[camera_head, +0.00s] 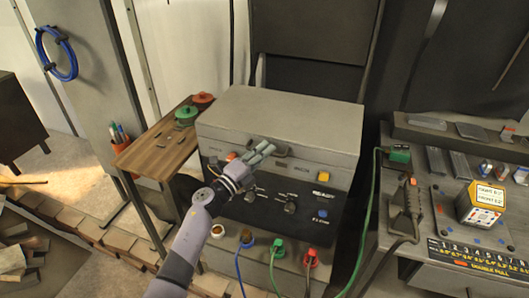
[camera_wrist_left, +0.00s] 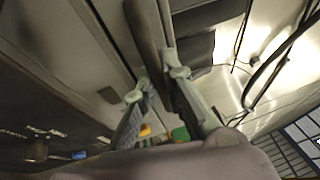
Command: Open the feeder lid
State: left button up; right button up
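The feeder is a grey metal box with a dark control panel. Its grey lid (camera_head: 285,112) lies flat on top and looks closed. My left gripper (camera_head: 265,151) is at the lid's front edge, left of the middle, by a dark handle (camera_head: 281,151). In the left wrist view, a dark bar (camera_wrist_left: 144,35), which looks like this handle, runs between the two fingers of my left gripper (camera_wrist_left: 160,84). The fingers are close to the bar on both sides; whether they press on it I cannot tell. My right gripper is not in view.
A wooden side shelf (camera_head: 157,146) with a green and a red knob-like piece is left of the feeder. Colored cables hang from sockets (camera_head: 277,248) below the panel. A cluttered workbench (camera_head: 440,205) stands at the right. A dark upright panel (camera_head: 313,45) rises behind the lid.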

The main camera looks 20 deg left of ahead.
pick_arm(q)
grip_shut()
dwell(0.4)
